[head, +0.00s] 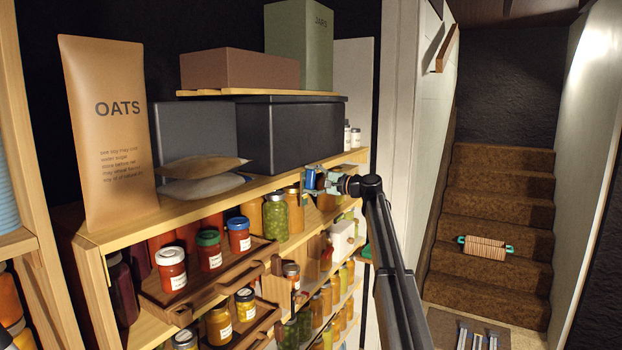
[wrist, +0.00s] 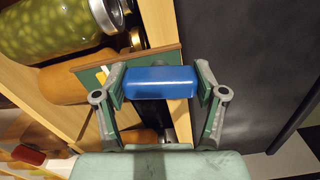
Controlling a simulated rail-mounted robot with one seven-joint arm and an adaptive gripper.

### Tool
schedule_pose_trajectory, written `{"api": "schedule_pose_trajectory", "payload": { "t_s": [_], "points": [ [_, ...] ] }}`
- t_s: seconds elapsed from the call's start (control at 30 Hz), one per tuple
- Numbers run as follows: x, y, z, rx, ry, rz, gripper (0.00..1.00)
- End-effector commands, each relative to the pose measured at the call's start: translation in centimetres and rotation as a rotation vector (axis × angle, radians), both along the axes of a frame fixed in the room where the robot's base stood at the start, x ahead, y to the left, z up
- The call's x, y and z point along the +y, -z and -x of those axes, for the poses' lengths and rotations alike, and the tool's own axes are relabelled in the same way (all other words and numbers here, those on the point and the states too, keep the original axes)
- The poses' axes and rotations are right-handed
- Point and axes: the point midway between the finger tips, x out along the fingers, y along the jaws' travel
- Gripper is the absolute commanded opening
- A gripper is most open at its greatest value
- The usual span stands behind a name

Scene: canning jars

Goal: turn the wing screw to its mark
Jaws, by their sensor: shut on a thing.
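The wing screw's blue wing (wrist: 160,82) lies almost level across the wrist view, between the two fingers of my gripper (wrist: 161,84). The gripper is shut on it, with a finger pad at each end. Behind it is a green plate (wrist: 88,77) with a small pale yellow mark (wrist: 104,73) to the left of the wing. The fingers and wing hide part of the plate. In the head view my gripper (head: 322,181) is at the shelf's front edge, and the blue wing (head: 310,178) shows small there; its angle cannot be told.
Green jars (head: 275,217) and amber jars stand on the shelf just below and left of my gripper. A dark bin (head: 290,135) sits on the shelf above. A tray (head: 205,285) with lidded jars juts out at left. Stairs (head: 490,215) are at right.

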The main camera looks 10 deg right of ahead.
Motion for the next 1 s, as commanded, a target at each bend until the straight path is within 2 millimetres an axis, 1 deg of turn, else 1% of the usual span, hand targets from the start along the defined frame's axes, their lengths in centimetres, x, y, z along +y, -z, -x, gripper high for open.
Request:
{"api": "schedule_pose_trajectory", "payload": {
  "t_s": [0.03,1.0],
  "points": [
    [0.05,-0.38,-0.04,0.033,0.000,-0.030,0.36],
    [-0.01,-0.62,-0.14,0.729,0.000,-0.606,0.36]
  ]
}}
